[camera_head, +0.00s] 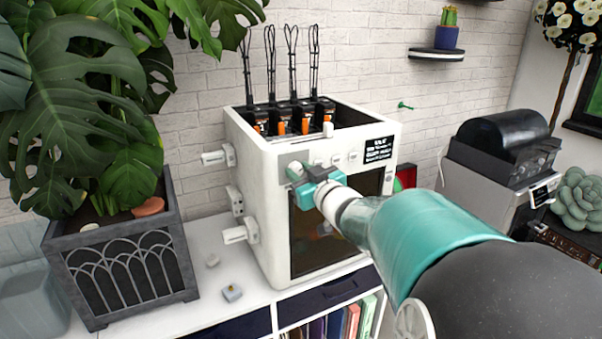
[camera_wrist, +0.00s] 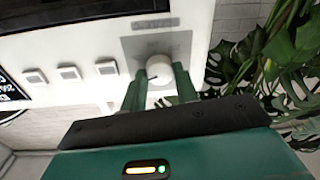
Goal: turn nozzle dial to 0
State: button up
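The nozzle dial (camera_wrist: 158,69) is a round white knob on a grey square plate (camera_wrist: 183,46) on the front of a white box-shaped machine (camera_head: 258,190). A small dark mark shows on its face; I cannot read which number it points to. My gripper (camera_wrist: 160,88) has its two teal fingers on either side of the dial, with a narrow gap that fits the knob closely, so it looks shut on it.
Several square buttons (camera_wrist: 69,73) and a black display (camera_head: 379,149) are beside the dial. A planter (camera_head: 122,262) with large leaves stands to the left. A grey machine (camera_head: 495,165) stands to the right. Small pieces (camera_head: 232,292) lie on the white shelf top.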

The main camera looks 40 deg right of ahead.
dwell(0.3)
jog(key=n, duration=0.3)
jog(key=shift+n, duration=0.4)
jog(key=n, duration=0.3)
jog(key=shift+n+g, duration=0.3)
jog(key=n, duration=0.6)
jog(key=shift+a+f+h, duration=0.1)
jog(key=shift+a+h, duration=0.1)
jog(key=shift+h, duration=0.1)
jog(key=o, duration=1)
jog(key=shift+s, duration=0.1)
jog(key=v, duration=1.3)
jog(key=shift+s+a, duration=0.1)
jog(key=shift+s, duration=0.15)
